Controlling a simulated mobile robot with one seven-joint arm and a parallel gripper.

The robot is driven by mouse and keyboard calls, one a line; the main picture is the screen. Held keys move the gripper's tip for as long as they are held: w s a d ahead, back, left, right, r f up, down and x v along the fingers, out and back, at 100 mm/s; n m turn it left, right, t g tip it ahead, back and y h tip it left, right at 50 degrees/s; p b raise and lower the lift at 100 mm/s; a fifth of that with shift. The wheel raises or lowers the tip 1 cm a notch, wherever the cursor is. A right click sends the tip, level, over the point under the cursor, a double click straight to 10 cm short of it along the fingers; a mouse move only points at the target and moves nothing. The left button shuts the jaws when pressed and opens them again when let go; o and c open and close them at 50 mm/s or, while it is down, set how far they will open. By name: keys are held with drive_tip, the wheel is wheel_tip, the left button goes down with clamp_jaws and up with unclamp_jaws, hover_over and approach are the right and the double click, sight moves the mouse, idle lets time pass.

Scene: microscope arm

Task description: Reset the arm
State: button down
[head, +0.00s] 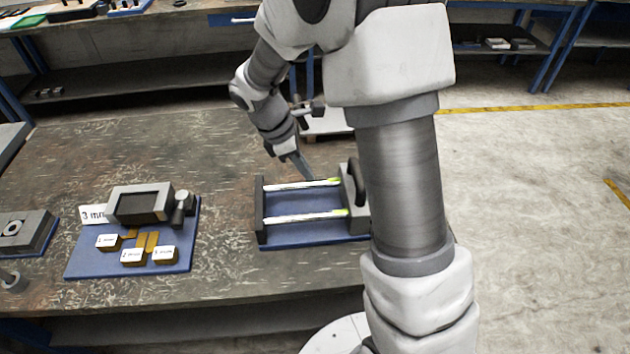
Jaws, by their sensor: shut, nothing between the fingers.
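My gripper (307,172) points down and to the right over the table, close to the far rail of a two-rail fixture. Its fingers are together and hold nothing visible. The fixture has a blue base (300,234), a grey left end plate (260,212), and two pale rails (300,217) with yellow-green right ends. A dark upright handle-like part (354,180) stands at its right end, partly hidden by my arm. I cannot tell whether the fingertips touch the fixture. No microscope is clearly recognisable.
Left of the fixture, a blue board (85,262) carries a grey device (140,204), a "3 mm" label (92,213) and several labelled blocks. A grey block (28,232) sits at the far left. The table (225,150) is clear between the board and fixture.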

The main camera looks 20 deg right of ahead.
drive_tip(key=shift+a+r, duration=0.2)
drive_tip(key=shift+r, duration=0.3)
